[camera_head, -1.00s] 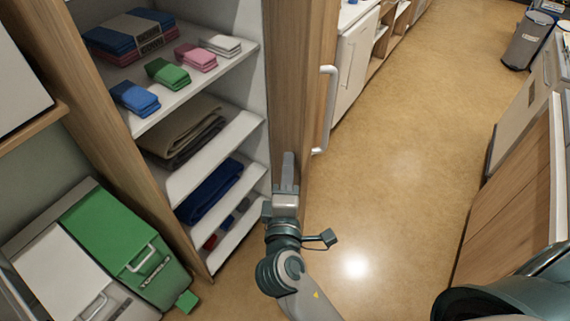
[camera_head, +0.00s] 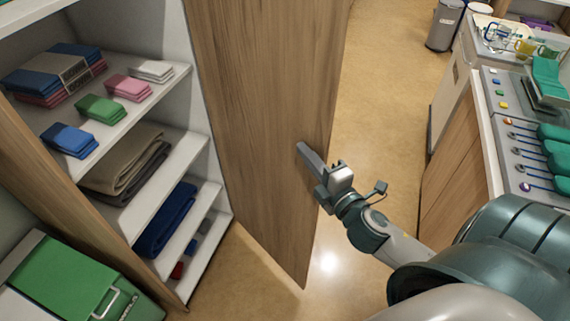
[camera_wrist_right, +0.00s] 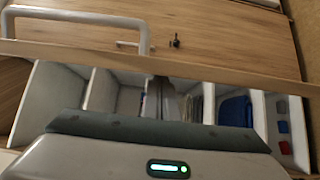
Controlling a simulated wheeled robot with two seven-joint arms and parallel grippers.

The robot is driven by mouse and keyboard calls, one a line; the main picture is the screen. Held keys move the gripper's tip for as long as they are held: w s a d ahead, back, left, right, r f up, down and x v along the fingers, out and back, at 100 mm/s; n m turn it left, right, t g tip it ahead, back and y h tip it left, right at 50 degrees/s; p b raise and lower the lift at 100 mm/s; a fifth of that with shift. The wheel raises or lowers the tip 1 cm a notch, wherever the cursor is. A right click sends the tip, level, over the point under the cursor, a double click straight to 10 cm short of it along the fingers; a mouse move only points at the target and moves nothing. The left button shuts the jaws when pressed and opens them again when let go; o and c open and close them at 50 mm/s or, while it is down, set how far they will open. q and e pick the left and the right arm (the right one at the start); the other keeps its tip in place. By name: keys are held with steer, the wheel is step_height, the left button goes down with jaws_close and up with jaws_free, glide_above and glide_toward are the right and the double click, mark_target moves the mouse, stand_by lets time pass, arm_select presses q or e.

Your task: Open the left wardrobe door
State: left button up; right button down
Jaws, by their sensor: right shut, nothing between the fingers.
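The wooden wardrobe door (camera_head: 265,110) stands open, swung out to the right of the shelves, with its broad inner face toward me in the head view. Its handle is hidden there. A white bar handle (camera_wrist_right: 85,18) on a wooden panel shows close up in the right wrist view. My right gripper (camera_head: 303,150) is shut and empty, its fingers in front of the door's inner face near the free edge. I cannot tell whether they touch it. The wardrobe shelves (camera_head: 140,115) are exposed. My left gripper is not in view.
Folded towels and cloths (camera_head: 128,165) lie on the shelves. A green-lidded bin (camera_head: 75,280) stands at the lower left. A counter with a grey tray (camera_head: 515,150) is at the right, and a grey bin (camera_head: 444,25) stands behind. The floor between door and counter is clear.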

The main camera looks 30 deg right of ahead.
arm_select(q)
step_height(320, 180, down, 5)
steer(key=b, duration=0.5)
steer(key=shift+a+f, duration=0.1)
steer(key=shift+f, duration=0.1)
arm_select(e)
steer(key=w+d+n+y, duration=0.1)
steer(key=w+d+y, duration=0.1)
steer(key=d, duration=0.8)
steer(key=w+d+n+y, duration=0.2)
steer(key=w+d, duration=0.2)
steer(key=d, duration=0.6)
steer(key=shift+w+y, duration=0.2)
steer(key=shift+y, duration=0.2)
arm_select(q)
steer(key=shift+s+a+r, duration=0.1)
